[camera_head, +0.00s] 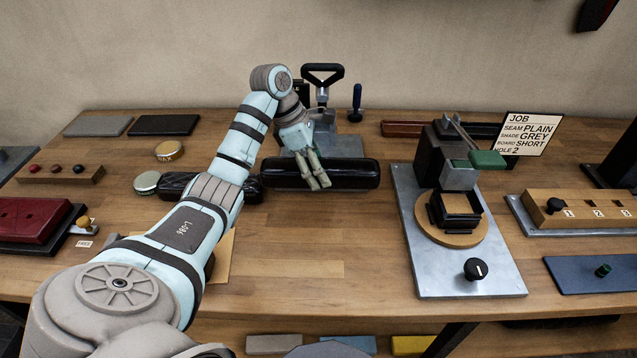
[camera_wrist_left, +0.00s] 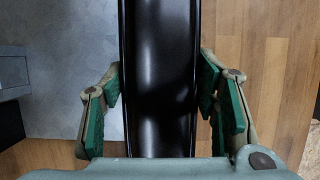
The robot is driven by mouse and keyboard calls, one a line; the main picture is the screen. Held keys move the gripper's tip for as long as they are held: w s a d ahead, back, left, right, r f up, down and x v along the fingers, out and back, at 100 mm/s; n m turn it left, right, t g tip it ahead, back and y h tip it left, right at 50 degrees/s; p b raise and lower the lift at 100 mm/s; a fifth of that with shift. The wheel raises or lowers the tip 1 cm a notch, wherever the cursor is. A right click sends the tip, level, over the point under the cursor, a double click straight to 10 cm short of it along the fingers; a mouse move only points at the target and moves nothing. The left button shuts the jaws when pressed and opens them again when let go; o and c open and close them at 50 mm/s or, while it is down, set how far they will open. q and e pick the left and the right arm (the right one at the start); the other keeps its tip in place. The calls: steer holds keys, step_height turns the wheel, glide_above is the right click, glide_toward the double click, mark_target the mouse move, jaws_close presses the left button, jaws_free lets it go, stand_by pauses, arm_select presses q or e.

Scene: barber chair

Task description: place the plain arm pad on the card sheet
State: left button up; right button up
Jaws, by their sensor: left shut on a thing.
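The plain arm pad (camera_head: 354,174) is a long, smooth black cushion lying crosswise near the middle of the table. My left gripper (camera_head: 319,184) is shut on it around its middle. In the left wrist view the pad (camera_wrist_left: 160,75) runs between the two green-lined fingers (camera_wrist_left: 160,97), one on each side. I cannot tell whether it is resting or slightly raised. The card sheet (camera_head: 224,258) is a tan sheet at the table's front, mostly hidden behind my left arm. My right gripper is not in view.
A second black pad (camera_head: 251,190), looking wrinkled, lies just left, partly behind my arm. A metal stand with a black handle (camera_head: 323,73) is behind the held pad. A press on a metal plate (camera_head: 425,270) stands right. Bare wood (camera_head: 320,250) lies in front.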

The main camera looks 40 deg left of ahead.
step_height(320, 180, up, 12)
steer(key=p, duration=1.1)
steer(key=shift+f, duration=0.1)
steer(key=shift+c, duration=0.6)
